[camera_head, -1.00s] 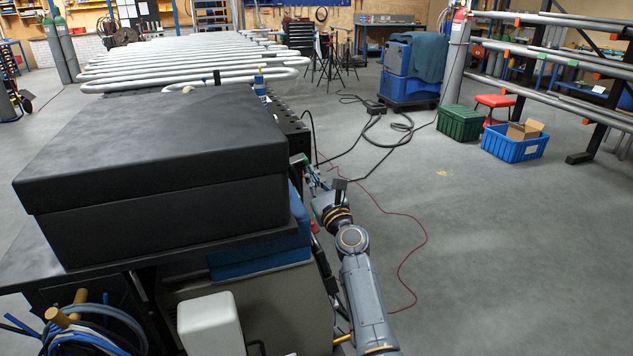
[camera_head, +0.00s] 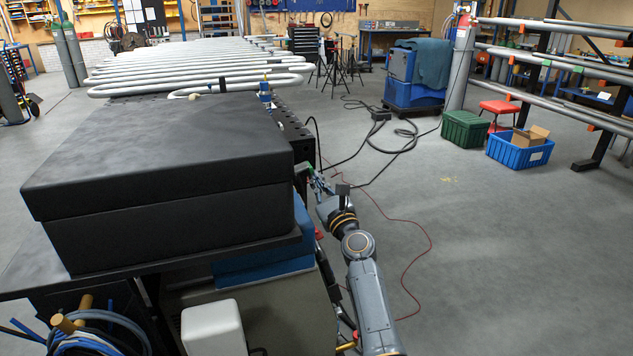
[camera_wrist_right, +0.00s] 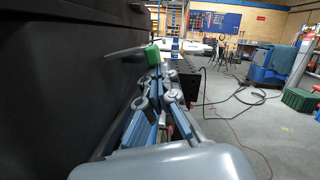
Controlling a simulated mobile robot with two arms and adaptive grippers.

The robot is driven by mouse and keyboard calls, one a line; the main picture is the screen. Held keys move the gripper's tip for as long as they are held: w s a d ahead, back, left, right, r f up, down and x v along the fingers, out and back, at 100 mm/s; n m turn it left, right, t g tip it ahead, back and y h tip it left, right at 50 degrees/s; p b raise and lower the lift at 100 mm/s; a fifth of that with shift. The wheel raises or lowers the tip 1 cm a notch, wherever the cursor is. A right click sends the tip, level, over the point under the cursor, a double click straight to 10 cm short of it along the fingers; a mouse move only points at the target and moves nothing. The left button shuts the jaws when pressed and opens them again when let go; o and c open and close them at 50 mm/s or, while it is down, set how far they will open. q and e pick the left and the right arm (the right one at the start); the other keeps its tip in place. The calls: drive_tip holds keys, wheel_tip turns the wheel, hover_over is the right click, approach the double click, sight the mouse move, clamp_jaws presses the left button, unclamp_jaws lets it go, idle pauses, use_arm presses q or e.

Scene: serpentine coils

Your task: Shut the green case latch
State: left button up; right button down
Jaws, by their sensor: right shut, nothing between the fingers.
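A large black case (camera_head: 170,220) with its lid down stands at the left in the head view. The green latch (camera_wrist_right: 153,55) shows on the case's side in the right wrist view, with a thin grey piece (camera_wrist_right: 124,51) extending left from it. The latch is partly hidden by the fingers. My left gripper is out of view.
Long grey serpentine coils (camera_head: 200,62) lie behind the case. A black cable (camera_head: 405,135) and a thin red cable (camera_head: 430,245) lie on the floor at the right. A green crate (camera_head: 466,128) and a blue crate (camera_head: 515,155) stand further right. Open floor lies right of my arm.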

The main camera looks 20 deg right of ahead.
drive_tip(key=shift+r, duration=0.15)
wheel_tip(320, 180, up, 6)
drive_tip(key=a+n+g+y+p, duration=0.1)
drive_tip(key=n+g+y+p, duration=0.1)
drive_tip(key=n+p, duration=0.6)
drive_tip(key=n, duration=0.5)
drive_tip(key=shift+a+r+n+g+p, duration=0.2)
drive_tip(key=shift+n+g+p, duration=0.15)
drive_tip(key=shift+n+g, duration=0.05)
